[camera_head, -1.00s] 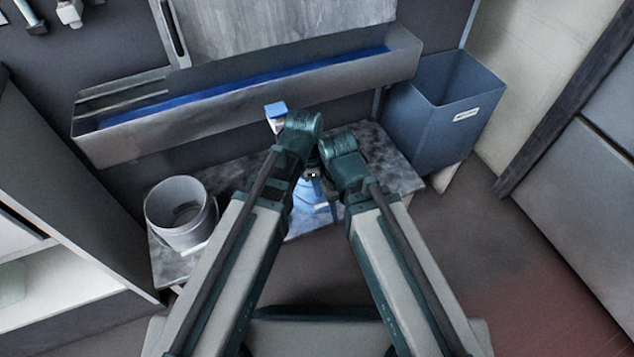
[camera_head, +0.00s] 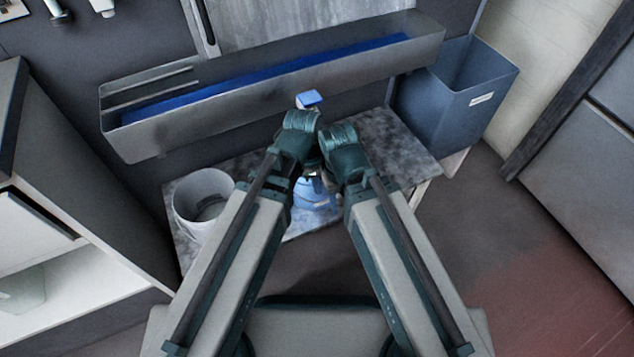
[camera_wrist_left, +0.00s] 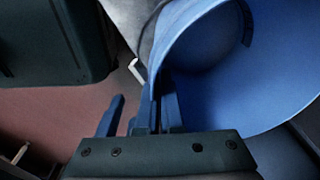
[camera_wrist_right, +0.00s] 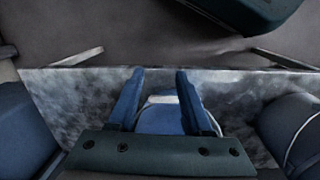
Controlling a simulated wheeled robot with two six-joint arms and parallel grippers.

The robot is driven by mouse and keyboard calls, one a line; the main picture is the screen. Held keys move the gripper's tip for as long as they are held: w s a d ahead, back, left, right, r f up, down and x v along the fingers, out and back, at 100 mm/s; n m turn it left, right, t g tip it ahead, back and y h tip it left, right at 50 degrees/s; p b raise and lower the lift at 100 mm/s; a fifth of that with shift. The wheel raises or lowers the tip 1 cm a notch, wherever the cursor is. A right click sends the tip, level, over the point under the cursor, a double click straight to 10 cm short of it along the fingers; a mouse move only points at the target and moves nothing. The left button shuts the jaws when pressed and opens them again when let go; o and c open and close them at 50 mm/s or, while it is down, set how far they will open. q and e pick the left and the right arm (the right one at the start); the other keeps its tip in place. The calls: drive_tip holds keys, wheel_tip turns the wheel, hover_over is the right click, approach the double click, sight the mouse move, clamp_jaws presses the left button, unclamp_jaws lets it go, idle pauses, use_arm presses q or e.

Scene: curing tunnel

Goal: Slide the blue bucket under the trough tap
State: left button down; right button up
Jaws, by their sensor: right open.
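The blue bucket (camera_head: 316,196) shows between my forearms in the head view, mostly hidden. In the left wrist view its curved blue wall (camera_wrist_left: 235,85) fills the right side. My left gripper (camera_wrist_left: 158,92) is shut on its rim. The trough (camera_head: 190,125), holding blue liquid, runs along the wall. A blue-and-white fitting (camera_head: 308,100), apparently the tap, shows at its front. My right gripper (camera_wrist_right: 160,75) is open. A blue piece with a pale edge (camera_wrist_right: 165,112) shows between its fingers; I cannot tell what it is or whether it touches.
A marbled slab (camera_head: 385,140) lies below the trough. A pale grey bucket (camera_head: 190,215) stands at its left end. A dark blue bin (camera_head: 440,115) with a white label stands at the right. A shelf unit (camera_head: 80,190) is on the left; floor is open at right.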

use_arm(q)
drive_tip(key=shift+s+a, duration=0.1)
drive_tip(key=shift+s, duration=1.05)
use_arm(e)
drive_tip(key=shift+w+a, duration=0.2)
drive_tip(key=shift+w, duration=0.8)
use_arm(q)
drive_tip(key=c, duration=1)
unclamp_jaws()
use_arm(e)
drive_tip(key=shift+w, duration=0.1)
use_arm(q)
wheel_tip(320, 180, up, 8)
drive_tip(key=w+p, duration=0.1)
drive_tip(key=p, duration=0.6)
drive_tip(key=shift+a+f, duration=0.25)
drive_tip(key=shift+a, duration=0.2)
use_arm(e)
wheel_tip(320, 180, up, 8)
drive_tip(key=shift+s+f, duration=0.25)
use_arm(q)
drive_tip(key=shift+w, duration=0.45)
use_arm(e)
drive_tip(key=shift+s, duration=0.4)
drive_tip(key=shift+s, duration=0.1)
